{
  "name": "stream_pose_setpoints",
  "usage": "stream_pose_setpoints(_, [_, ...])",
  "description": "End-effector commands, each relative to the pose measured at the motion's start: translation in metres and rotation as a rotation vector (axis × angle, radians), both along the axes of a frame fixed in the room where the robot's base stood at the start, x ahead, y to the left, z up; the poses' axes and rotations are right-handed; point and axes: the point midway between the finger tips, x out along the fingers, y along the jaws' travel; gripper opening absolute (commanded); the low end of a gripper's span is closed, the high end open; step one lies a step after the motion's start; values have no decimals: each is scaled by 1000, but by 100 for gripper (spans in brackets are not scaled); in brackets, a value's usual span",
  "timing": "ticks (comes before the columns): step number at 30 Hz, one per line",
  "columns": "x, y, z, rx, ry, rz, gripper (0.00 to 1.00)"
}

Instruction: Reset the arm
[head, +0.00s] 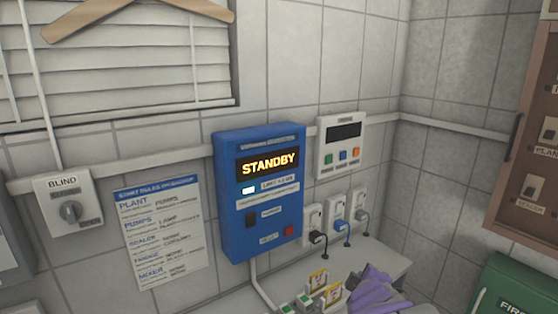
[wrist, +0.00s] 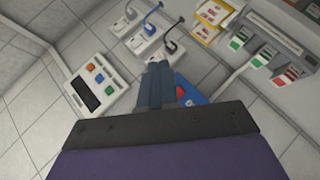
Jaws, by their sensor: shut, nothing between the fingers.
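My gripper (wrist: 159,68) shows in the wrist view with its two dark fingers together and nothing between them. Its fingers overlap the view of the wall sockets, and I cannot tell how far they are from the wall. In the head view a purple and grey part of my arm (head: 375,288) shows low at the right of centre, over the counter. The fingertips are not clear there.
A blue box (head: 228,180) reading STANDBY hangs on the wall. A white button panel (head: 329,160) is right of it, above sockets with plugs (head: 338,215). Small coloured items stand on the counter (head: 395,262). A green box (head: 510,290) and brown cabinet (head: 500,190) are right.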

Motion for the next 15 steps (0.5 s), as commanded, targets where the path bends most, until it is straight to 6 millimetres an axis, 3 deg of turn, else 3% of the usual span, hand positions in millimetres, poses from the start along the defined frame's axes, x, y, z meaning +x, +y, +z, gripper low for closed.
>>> stream_pose_setpoints(3, [-39, -19, -10, 117, 104, -179, 0])
stream_pose_setpoints(7, [-90, -28, -27, 247, 240, -364, 0])
stream_pose_setpoints(11, [-146, -21, -43, 371, 390, -528, 0])
stream_pose_setpoints(15, [-212, -2, -54, 490, 569, -686, 0])
